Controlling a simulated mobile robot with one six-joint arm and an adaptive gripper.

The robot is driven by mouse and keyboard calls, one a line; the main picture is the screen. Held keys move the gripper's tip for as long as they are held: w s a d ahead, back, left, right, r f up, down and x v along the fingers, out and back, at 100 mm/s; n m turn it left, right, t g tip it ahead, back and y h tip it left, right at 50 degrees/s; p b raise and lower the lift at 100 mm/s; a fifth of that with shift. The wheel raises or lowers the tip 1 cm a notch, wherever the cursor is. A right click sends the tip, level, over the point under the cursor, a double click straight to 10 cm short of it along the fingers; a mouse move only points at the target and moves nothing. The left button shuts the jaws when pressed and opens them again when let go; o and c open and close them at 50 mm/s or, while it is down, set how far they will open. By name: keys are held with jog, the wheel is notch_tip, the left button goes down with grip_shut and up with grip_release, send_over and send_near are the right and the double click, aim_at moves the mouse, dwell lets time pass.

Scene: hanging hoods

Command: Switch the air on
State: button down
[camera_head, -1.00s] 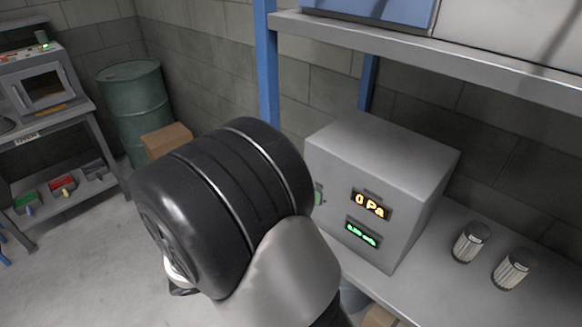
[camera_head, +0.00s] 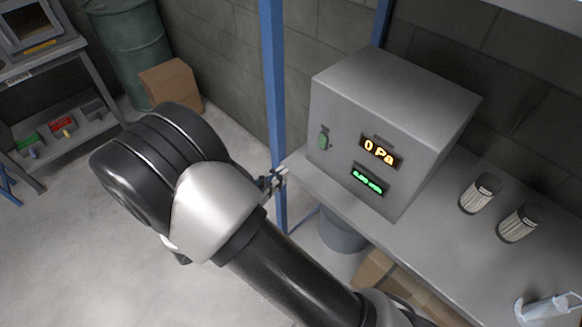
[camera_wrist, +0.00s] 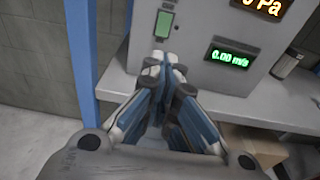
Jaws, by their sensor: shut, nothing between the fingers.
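A grey control box (camera_head: 391,91) stands on the shelf. Its orange display (camera_head: 380,150) reads 0 Pa, and a green display (camera_head: 367,182) sits below it. A green rocker switch (camera_head: 323,138) is on the left of the box's front. In the wrist view the switch (camera_wrist: 164,23) is just beyond my fingertips, a little above them. My gripper (camera_wrist: 160,60) is shut and empty, in front of the box and below the switch. In the head view my gripper (camera_head: 279,179) is small and partly hidden behind my wrist. I cannot tell whether a fingertip touches the box.
The blue shelf post (camera_head: 273,100) stands close to the left of the box. A bucket (camera_head: 343,232) and cardboard are below. Open floor lies left.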

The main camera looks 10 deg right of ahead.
jog(key=b+x, duration=0.3)
jog(key=x, duration=1)
jog(key=s+a+f+p, duration=0.1)
jog(key=s+a+f, duration=0.1)
jog(key=s+a, duration=0.6)
jog(key=a, duration=0.3)
jog(key=shift+p, duration=0.4)
jog(key=shift+w, duration=0.1)
